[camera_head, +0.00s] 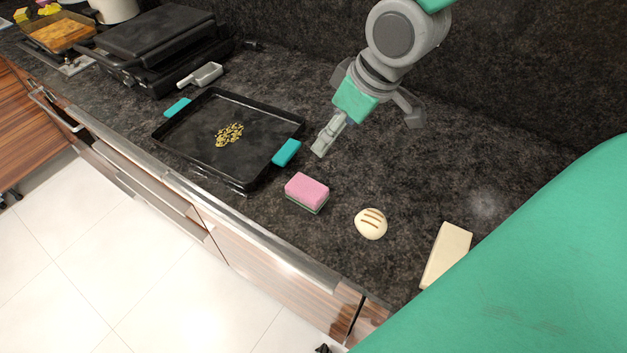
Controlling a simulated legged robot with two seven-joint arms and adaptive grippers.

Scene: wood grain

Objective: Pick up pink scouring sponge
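The pink scouring sponge (307,190) lies flat on the dark stone counter, pink side up, with a dark green scouring layer underneath. It sits just off the front right corner of the black tray. My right gripper (370,128) is above the counter, behind and to the right of the sponge. Its fingers point down and are spread apart, with nothing between them. It does not touch the sponge. My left gripper is not in view.
The black tray (185,150) with teal handles holds small yellowish pieces. A striped bun (371,223) and a cream block (447,254) lie right of the sponge. The counter's front edge runs close by.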

